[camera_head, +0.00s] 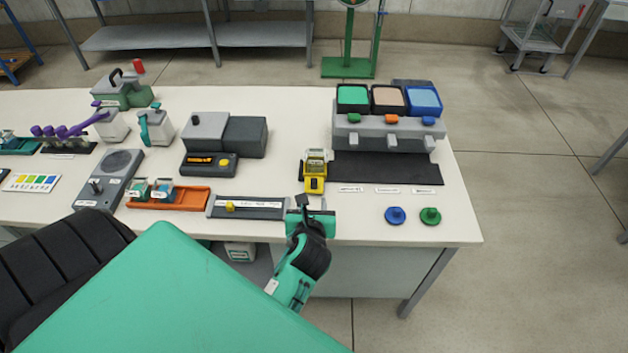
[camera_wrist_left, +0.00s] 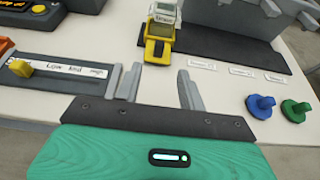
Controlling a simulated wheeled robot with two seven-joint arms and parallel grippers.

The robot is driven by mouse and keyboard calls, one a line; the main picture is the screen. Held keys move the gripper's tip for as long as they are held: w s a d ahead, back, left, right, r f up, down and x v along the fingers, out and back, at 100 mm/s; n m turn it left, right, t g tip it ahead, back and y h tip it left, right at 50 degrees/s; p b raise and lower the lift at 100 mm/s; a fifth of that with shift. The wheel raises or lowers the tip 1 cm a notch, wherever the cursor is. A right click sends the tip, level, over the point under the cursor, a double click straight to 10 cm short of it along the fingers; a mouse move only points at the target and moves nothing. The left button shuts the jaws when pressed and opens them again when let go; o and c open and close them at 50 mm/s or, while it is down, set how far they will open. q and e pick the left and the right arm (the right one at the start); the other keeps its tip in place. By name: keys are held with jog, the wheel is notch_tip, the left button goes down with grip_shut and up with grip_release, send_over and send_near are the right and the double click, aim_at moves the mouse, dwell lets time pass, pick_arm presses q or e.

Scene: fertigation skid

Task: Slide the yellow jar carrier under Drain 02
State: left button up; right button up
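The yellow jar carrier (camera_head: 314,184) stands at the left end of a dark mat, with a clear, pale-labelled jar (camera_head: 316,157) in it. It also shows in the left wrist view (camera_wrist_left: 158,46). The grey drain unit (camera_head: 385,139) stands behind the mat with green, orange and blue taps. The carrier is left of all three taps. White labels lie before the mat; I cannot read which is Drain 02. My left gripper (camera_head: 311,203) is open and empty, just in front of the carrier, its fingers (camera_wrist_left: 160,84) apart and pointing toward it. My right gripper is out of view.
The dark mat (camera_head: 390,170) is clear right of the carrier. Blue (camera_head: 395,215) and green (camera_head: 430,216) knobbed discs stand at the front right. A grey slider panel (camera_head: 245,207) with a yellow knob lies left of my gripper. An orange tray (camera_head: 190,199) is farther left.

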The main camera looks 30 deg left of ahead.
aim_at(314, 182)
pick_arm(q)
jog(key=x, duration=1.3)
jog(key=shift+w+f+p, duration=0.15)
jog(key=shift+f+p, duration=0.05)
jog(key=shift+p, duration=0.15)
jog(key=shift+c, duration=0.2)
grip_shut()
